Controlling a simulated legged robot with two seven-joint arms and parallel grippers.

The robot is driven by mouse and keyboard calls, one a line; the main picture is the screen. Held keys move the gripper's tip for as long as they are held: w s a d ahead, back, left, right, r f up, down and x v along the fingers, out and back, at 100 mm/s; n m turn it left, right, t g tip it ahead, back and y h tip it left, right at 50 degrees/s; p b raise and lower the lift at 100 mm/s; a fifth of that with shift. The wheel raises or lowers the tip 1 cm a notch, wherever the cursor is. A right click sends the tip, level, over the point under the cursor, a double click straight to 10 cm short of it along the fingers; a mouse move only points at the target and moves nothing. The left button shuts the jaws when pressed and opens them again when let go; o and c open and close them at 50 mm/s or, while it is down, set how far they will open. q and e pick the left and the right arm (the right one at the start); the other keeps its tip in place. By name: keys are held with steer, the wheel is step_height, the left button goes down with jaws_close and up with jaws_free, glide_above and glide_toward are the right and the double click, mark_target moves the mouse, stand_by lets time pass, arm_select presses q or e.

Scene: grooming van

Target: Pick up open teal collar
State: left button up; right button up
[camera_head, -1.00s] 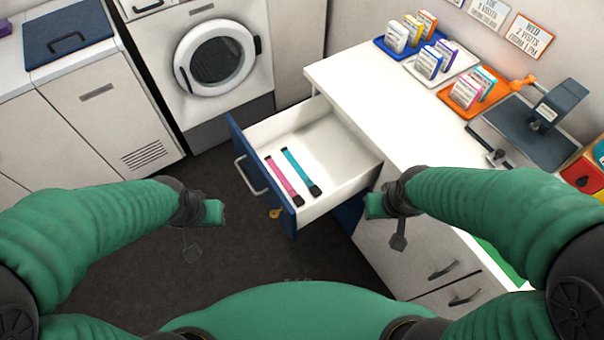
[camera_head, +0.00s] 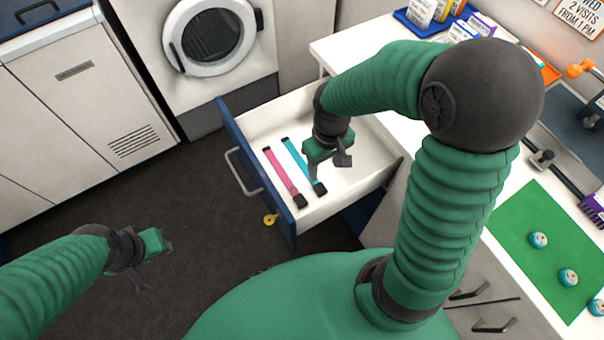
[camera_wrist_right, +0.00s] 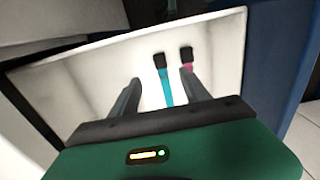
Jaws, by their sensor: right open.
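The teal collar (camera_head: 299,162) lies flat and straight in the open drawer, with a black buckle end toward the drawer's near side. A pink collar (camera_head: 281,174) lies beside it, to its left. My right gripper (camera_head: 325,172) is over the drawer, just right of the teal collar, with nothing held. In the right wrist view the open fingers (camera_wrist_right: 162,98) point into the drawer and the teal collar (camera_wrist_right: 165,88) shows between them; the pink collar (camera_wrist_right: 188,66) is just right of it. My left gripper (camera_head: 163,252) is over the floor, far from the drawer; its jaw opening is unclear.
The drawer (camera_head: 258,207) has a blue front and white walls. A washer (camera_head: 212,35) stands behind.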

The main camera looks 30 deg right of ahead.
steer(key=b, duration=0.3)
glide_above(321, 189)
steer(key=f, duration=0.8)
steer(key=shift+s+a+f, duration=0.15)
steer(key=shift+s+f, duration=0.15)
steer(key=shift+f, duration=0.35)
steer(key=f+b, duration=0.2)
steer(key=f, duration=0.3)
steer(key=shift+w, duration=0.2)
steer(key=shift+f, duration=0.1)
steer(key=shift+c, duration=0.4)
jaws_close()
